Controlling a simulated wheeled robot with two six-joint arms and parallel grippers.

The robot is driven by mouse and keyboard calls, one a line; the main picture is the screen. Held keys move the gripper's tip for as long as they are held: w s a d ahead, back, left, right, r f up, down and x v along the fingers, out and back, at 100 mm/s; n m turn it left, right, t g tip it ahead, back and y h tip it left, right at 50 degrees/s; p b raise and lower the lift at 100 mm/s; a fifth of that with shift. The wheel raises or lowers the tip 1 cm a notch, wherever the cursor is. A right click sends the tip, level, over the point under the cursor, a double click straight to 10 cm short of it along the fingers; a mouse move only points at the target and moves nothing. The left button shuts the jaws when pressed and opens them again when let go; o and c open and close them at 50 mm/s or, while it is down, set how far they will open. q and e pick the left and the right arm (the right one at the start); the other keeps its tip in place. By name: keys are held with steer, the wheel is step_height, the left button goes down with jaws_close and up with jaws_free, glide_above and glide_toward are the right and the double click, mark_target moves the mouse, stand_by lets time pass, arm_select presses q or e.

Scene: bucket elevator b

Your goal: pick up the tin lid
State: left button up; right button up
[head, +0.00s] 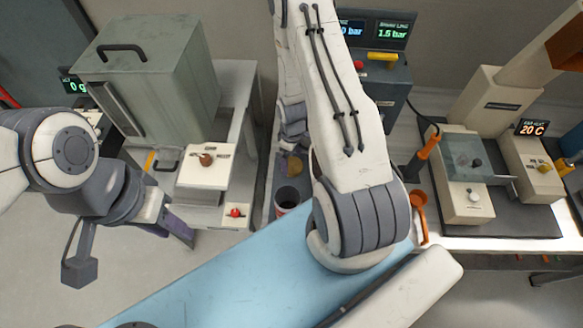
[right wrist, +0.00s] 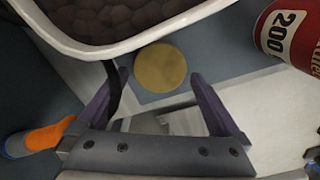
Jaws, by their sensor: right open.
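The tin lid is a flat gold disc (right wrist: 160,67) lying on a grey-blue surface in the right wrist view. In the head view the lid (head: 294,167) shows small behind an open tin (head: 287,198). My right gripper (right wrist: 159,77) is open, its two purple fingers apart with the lid showing between and beyond their tips. I see no contact with the lid. In the head view the right gripper (head: 291,145) is above the lid, partly hidden by my arm. My left gripper (head: 182,226) is at the left, away from the lid; its jaw opening is unclear.
A red and white can marked 200 (right wrist: 288,35) stands close right of the lid. A dark object with a pale rim (right wrist: 115,20) fills the upper left, near the fingers. An orange-handled thing (right wrist: 42,138) is at lower left. A grey-green cabinet (head: 150,75) stands at left.

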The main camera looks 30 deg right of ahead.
mark_target(292, 166)
step_height(292, 166, down, 3)
steer(key=shift+r+b, duration=0.2)
steer(key=shift+b, duration=0.45)
arm_select(q)
step_height(292, 166, down, 2)
steer(key=shift+f, duration=0.1)
arm_select(e)
steer(key=shift+r, duration=0.1)
